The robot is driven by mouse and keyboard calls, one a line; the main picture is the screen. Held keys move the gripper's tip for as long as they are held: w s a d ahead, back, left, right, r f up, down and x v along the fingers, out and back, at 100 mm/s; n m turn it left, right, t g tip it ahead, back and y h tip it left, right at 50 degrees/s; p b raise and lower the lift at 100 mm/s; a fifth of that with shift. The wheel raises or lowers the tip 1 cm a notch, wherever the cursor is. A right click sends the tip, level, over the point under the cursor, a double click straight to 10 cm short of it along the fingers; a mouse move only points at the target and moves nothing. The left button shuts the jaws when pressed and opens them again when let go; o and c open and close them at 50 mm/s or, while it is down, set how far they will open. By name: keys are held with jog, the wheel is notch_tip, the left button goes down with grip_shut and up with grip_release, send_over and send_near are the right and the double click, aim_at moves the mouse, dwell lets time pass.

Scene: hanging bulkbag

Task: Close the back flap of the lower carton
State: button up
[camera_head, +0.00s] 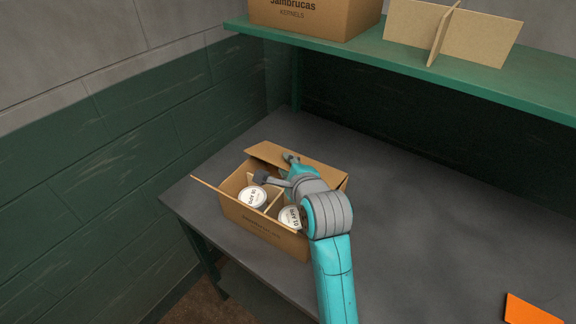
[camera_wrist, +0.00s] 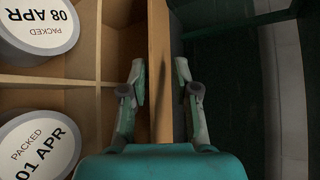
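The lower carton (camera_head: 250,222) stands open on the grey table, with a cardboard divider and white-lidded cans inside. Its back flap (camera_head: 266,152) stands up from the rear edge. In the wrist view the back flap (camera_wrist: 160,40) runs as a brown strip between my two fingers. My gripper (camera_head: 276,167) is over the rear of the carton. In the wrist view my gripper (camera_wrist: 161,82) is open, with one finger on each side of the flap and a narrow gap visible beside it. My arm hides the carton's right rear part. A left flap (camera_head: 207,187) sticks outward.
A green shelf (camera_head: 400,62) above the table holds another carton (camera_head: 310,18) and a loose cardboard divider (camera_head: 480,38). A wall is close on the left. An orange object (camera_head: 530,310) lies at the lower right. The table's right side is mostly clear.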

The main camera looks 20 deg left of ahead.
jog(key=v, duration=1.1)
jog(key=shift+s, duration=0.3)
jog(key=shift+d+r, duration=0.1)
jog(key=shift+d, duration=0.05)
jog(key=shift+c, duration=0.3)
